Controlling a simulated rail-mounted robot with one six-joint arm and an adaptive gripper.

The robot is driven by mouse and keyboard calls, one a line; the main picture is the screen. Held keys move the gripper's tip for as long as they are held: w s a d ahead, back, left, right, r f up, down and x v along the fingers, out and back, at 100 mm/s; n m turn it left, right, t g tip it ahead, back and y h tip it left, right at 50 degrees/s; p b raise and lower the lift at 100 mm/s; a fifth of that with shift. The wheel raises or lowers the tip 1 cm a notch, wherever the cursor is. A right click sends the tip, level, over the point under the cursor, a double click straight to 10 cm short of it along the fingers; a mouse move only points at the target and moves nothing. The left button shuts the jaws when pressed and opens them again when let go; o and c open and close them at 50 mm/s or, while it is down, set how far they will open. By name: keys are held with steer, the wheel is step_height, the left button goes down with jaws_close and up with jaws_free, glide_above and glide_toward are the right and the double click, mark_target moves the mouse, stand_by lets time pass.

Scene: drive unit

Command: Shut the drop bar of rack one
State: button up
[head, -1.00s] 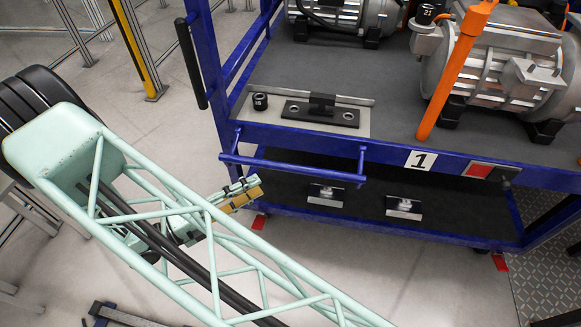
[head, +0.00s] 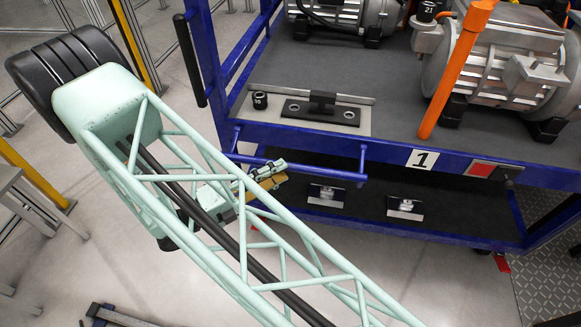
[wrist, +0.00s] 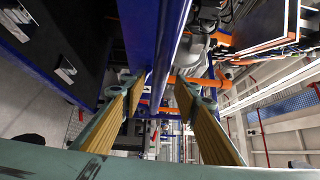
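Rack one is the blue rack (head: 390,150) with the white "1" label (head: 422,159). I take the orange bar (head: 455,75) as its drop bar; it stands raised and slanted from the front edge, in front of a motor. Orange also shows beyond my fingers in the wrist view (wrist: 205,82). My gripper (head: 270,176) is at the left part of the rack's front, close to the blue front rail (head: 310,172), well left of the orange bar. In the wrist view my gripper (wrist: 158,88) is open, its yellow-padded fingers apart. I cannot tell whether it touches the rail.
Motors (head: 505,60) and a plate with a black block (head: 322,103) stand on the top deck. The lower shelf (head: 360,195) holds two small metal pieces. Open floor lies in front.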

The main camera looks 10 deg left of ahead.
mark_target(291, 166)
steer(key=shift+b+x, duration=0.4)
steer(key=shift+x, duration=1.95)
jaws_close()
